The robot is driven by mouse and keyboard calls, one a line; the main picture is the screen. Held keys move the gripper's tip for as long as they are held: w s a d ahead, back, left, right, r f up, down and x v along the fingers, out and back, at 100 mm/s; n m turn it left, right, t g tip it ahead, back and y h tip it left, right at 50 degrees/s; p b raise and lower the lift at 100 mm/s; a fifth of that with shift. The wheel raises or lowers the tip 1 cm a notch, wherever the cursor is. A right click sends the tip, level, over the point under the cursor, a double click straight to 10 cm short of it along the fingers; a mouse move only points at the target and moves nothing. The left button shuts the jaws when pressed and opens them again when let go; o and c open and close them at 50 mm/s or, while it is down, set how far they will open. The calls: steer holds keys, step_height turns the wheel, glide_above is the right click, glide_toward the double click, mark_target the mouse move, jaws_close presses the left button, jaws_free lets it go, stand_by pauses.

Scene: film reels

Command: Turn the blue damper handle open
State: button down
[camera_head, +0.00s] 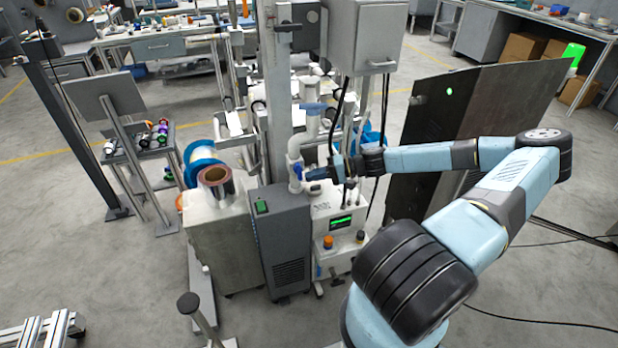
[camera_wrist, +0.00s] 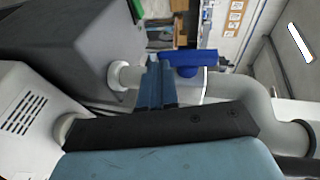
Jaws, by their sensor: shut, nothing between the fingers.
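The blue damper handle (camera_wrist: 190,57) sits on a pale pipe in the wrist view, with its long bar running sideways across the picture. In the head view the handle (camera_head: 297,172) is a small blue piece on the white upright pipe. My gripper (camera_wrist: 155,78) shows blue fingers, shut and empty, just left of and below the handle. In the head view my gripper (camera_head: 311,175) is close to the handle's right side. I cannot tell whether the fingers touch the handle.
A dark grey cabinet (camera_head: 285,240) and a white machine with a green display (camera_head: 340,225) stand below the pipe. A second blue-topped fitting (camera_head: 313,107) is higher up. A dark panel (camera_head: 480,110) stands behind my arm. Film rolls (camera_head: 215,176) are at left.

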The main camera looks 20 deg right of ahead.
steer(key=w+v, duration=0.1)
steer(key=v, duration=1.2)
step_height(320, 180, up, 7)
steer(key=w+a+n+g+h, duration=0.2)
steer(key=w+g+h, duration=0.15)
steer(key=h, duration=0.25)
steer(key=s+a+r+x, duration=0.1)
steer(key=a+x, duration=0.1)
steer(key=x, duration=1.1)
steer(key=shift+s+r+g, duration=0.2)
steer(key=shift+r+g, duration=0.1)
steer(key=shift+g, duration=0.15)
steer(key=shift+a, duration=0.1)
